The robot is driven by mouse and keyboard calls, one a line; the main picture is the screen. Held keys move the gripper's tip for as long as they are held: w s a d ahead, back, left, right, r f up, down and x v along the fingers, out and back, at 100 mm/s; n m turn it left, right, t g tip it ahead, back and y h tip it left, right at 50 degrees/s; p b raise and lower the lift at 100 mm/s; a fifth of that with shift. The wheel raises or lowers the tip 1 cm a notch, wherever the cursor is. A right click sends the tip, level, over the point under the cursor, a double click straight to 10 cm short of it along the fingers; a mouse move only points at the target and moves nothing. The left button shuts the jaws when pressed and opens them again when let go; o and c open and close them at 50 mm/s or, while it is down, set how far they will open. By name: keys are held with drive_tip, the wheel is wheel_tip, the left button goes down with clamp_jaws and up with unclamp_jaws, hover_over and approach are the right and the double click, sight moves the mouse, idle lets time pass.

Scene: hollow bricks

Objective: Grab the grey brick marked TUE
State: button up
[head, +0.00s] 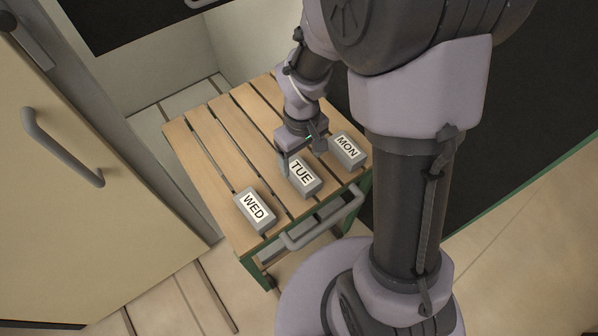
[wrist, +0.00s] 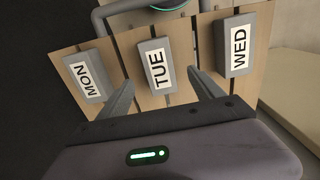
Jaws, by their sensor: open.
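The grey brick marked TUE (head: 304,176) lies on the slatted wooden top between two other grey bricks. It also shows in the wrist view (wrist: 156,73), upper middle. My gripper (head: 302,158) is close to the TUE brick, at its far end. In the wrist view my gripper (wrist: 165,92) has its two fingers spread apart, pointing toward the TUE brick, which sits ahead between them. Nothing is held. Whether the fingers touch the brick cannot be told.
A grey brick marked MON (head: 347,152) lies to the right and one marked WED (head: 255,209) to the left in the head view. The slatted cart (head: 222,153) has a grey handle (head: 325,224) at its front. A cabinet door (head: 70,150) stands at left.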

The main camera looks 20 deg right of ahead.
sight(301, 172)
wheel_tip(301, 172, down, 9)
drive_tip(key=b, duration=0.4)
drive_tip(key=shift+w+r, duration=0.15)
drive_tip(key=shift+r, duration=0.2)
drive_tip(key=shift+c, duration=0.7)
clamp_jaws()
